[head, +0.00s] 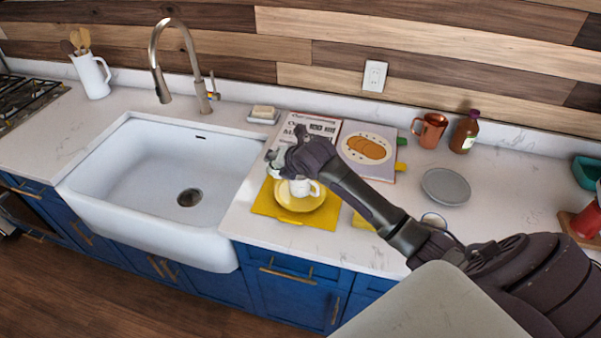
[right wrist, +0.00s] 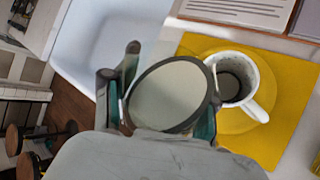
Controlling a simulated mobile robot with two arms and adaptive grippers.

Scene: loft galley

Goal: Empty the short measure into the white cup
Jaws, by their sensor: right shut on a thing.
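The white cup (head: 300,187) stands upright on a yellow saucer (head: 290,204), which sits on a yellow mat (head: 325,217). In the right wrist view the white cup (right wrist: 241,68) shows its open mouth, with something dark low inside. My right gripper (head: 277,163) is above and just left of the cup, shut on the short measure (right wrist: 168,98). The measure shows as a pale round face with a dark rim between the fingers, close beside the cup's rim in that view. In the head view it is mostly hidden by the gripper. I cannot tell what it holds. My left gripper is out of view.
A white sink (head: 160,165) lies to the left. Behind the cup are a printed page (head: 300,130) and a cookbook (head: 368,150). A grey plate (head: 446,186), copper mug (head: 429,130) and brown bottle (head: 465,132) stand to the right. A soap dish (head: 263,115) is behind.

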